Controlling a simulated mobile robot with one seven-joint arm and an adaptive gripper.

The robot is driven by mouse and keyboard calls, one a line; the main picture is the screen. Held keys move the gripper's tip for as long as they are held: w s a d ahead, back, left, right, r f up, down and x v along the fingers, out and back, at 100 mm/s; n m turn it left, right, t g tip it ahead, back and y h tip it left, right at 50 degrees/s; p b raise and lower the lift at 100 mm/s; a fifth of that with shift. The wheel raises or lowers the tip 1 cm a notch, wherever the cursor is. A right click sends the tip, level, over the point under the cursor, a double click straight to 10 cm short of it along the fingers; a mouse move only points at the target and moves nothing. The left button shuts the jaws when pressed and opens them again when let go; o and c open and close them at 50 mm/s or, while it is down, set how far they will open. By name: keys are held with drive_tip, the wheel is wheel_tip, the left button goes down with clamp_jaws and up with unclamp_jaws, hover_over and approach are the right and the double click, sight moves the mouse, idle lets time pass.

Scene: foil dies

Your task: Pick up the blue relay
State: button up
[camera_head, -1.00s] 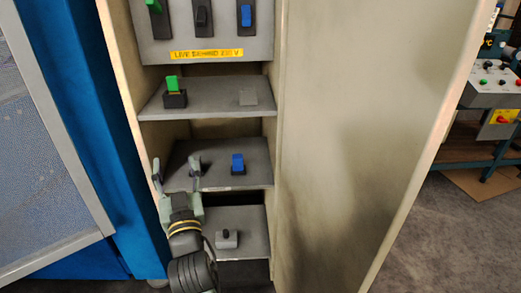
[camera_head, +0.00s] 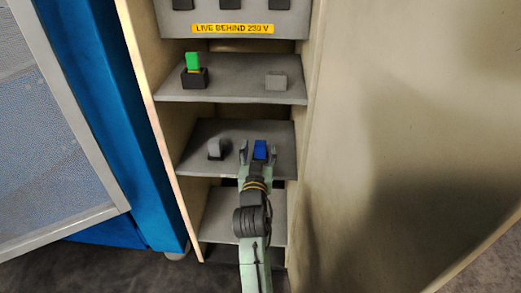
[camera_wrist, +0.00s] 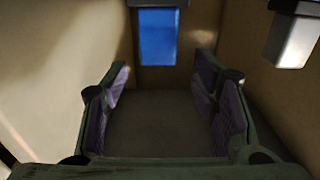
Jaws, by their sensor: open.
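The blue relay (camera_head: 260,149) is on the middle shelf of the cabinet, toward its right side. In the wrist view the blue relay (camera_wrist: 158,38) shows at the top centre, beyond the fingertips, with a dark part along its top edge. My gripper (camera_head: 259,153) is open, with one finger on each side of the relay in the head view. In the wrist view my gripper (camera_wrist: 162,85) has nothing between its fingers, and the relay lines up with the gap.
A grey piece (camera_head: 216,149) stands left of my gripper on the same shelf; a pale block (camera_wrist: 292,38) shows at upper right in the wrist view. The shelf above holds a green relay (camera_head: 193,62) and a grey block (camera_head: 276,80). Cabinet walls (camera_head: 312,120) close in the sides.

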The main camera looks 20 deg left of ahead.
sight(260, 143)
drive_tip(key=x, duration=0.2)
drive_tip(key=p+x, duration=0.1)
drive_tip(key=x, duration=0.1)
drive_tip(key=shift+w+f, duration=0.15)
drive_tip(key=shift+f, duration=0.05)
drive_tip(key=shift+c, duration=0.3)
clamp_jaws()
